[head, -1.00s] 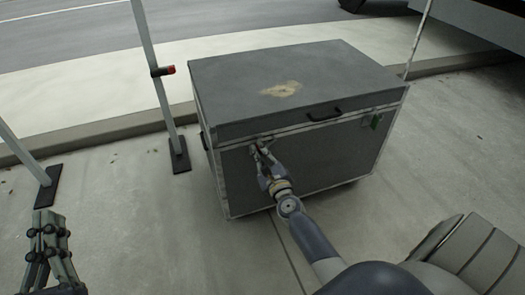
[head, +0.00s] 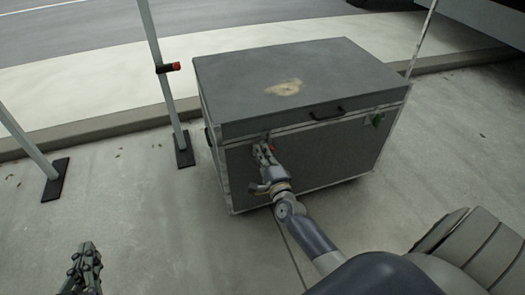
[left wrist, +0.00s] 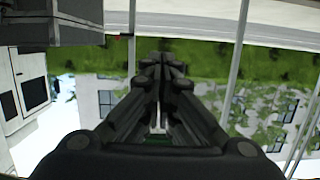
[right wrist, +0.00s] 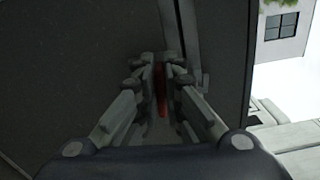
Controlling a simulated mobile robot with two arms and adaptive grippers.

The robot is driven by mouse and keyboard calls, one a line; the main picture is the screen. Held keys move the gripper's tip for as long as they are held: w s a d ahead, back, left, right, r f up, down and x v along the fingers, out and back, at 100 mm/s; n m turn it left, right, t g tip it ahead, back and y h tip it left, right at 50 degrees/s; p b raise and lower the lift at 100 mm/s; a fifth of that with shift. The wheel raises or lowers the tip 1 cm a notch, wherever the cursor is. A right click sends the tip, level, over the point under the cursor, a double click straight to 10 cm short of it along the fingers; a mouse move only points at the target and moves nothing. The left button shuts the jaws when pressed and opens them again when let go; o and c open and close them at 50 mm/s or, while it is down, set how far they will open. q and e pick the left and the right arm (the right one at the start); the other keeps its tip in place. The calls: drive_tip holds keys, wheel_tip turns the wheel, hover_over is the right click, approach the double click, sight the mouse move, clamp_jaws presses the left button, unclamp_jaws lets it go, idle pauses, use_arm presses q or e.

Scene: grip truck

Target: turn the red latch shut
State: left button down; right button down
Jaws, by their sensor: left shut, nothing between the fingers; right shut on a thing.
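The grey case (head: 305,160) stands closed on the pavement, with silver edges and a black handle (head: 327,111) on its front. The red latch (head: 272,148) is at the upper left of the case's front face. My right gripper (head: 264,153) is shut on it and mostly hides it. In the right wrist view the red latch (right wrist: 160,88) runs lengthwise between the fingers, roughly upright in the picture. My left gripper (head: 87,256) is shut and empty, low at the left, away from the case. Its closed fingers also show in the left wrist view (left wrist: 161,72).
A green latch (head: 377,119) is at the upper right of the case's front. Metal posts on black feet (head: 185,150) stand left of the case, one with a red-ended clamp (head: 168,67). A kerb runs behind. The pavement at front left is clear.

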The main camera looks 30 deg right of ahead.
use_arm(q)
drive_tip(key=shift+s+a+f+g, duration=0.2)
drive_tip(key=shift+s+f+g, duration=0.2)
drive_tip(key=shift+f, duration=0.3)
drive_tip(key=shift+s+a+f+g, duration=0.15)
drive_tip(key=shift+s+f+g, duration=0.2)
drive_tip(key=shift+f, duration=0.35)
use_arm(e)
drive_tip(key=shift+f+n, duration=0.2)
drive_tip(key=shift+n, duration=0.8)
drive_tip(key=shift+a, duration=0.1)
drive_tip(key=c, duration=1.7)
unclamp_jaws()
drive_tip(key=v, duration=1.2)
